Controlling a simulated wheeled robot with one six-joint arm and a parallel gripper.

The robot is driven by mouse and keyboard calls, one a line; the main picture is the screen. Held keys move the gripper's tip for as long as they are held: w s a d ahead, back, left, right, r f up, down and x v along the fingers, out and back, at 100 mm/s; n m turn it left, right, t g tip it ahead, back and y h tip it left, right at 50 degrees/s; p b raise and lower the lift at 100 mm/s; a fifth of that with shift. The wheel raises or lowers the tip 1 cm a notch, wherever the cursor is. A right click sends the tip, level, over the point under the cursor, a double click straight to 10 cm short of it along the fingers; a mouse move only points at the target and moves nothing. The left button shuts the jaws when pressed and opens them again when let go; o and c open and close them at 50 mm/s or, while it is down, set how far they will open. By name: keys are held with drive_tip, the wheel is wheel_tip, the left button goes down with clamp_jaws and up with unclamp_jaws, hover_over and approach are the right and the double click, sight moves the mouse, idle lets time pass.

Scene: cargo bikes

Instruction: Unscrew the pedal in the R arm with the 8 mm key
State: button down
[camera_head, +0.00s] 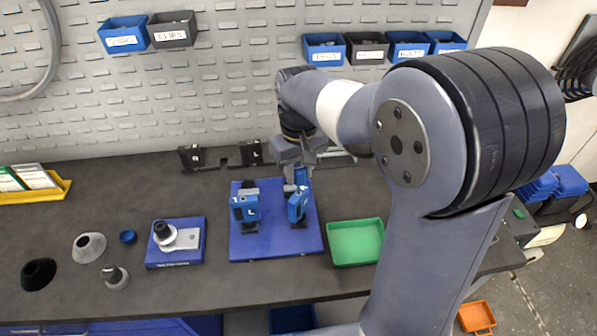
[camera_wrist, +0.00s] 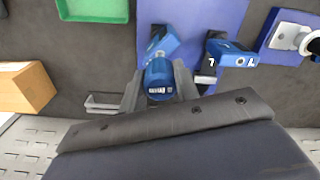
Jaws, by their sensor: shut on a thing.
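My gripper (camera_head: 301,164) is over the back right of the blue mat (camera_head: 270,246). It is shut on a blue cylindrical handle (camera_wrist: 158,80), which looks like a key's handle; its end label is too small to read. It also shows in the head view (camera_head: 301,176). Just beyond the handle stands a blue block (camera_head: 297,205), seen in the wrist view (camera_wrist: 161,43); this seems to be the R arm's holder. Another blue block (camera_head: 245,208), marked L, stands to its left. The key's tip, the pedal and their contact are hidden.
A green tray (camera_head: 357,243) lies right of the mat. A blue stand (camera_head: 176,258) with a metal crank is to the left. Cones (camera_head: 89,246) and small parts lie further left. A dark rack (camera_head: 192,160) stands behind. Labelled bins (camera_head: 124,40) hang on the wall.

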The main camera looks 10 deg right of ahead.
drive_tip(key=shift+s+f+n, duration=0.1)
drive_tip(key=shift+f+n, duration=0.1)
drive_tip(key=shift+n, duration=1)
drive_tip(key=n+p, duration=0.1)
drive_tip(key=n, duration=0.4)
drive_tip(key=shift+d+n, duration=0.1)
drive_tip(key=shift+n, duration=0.6)
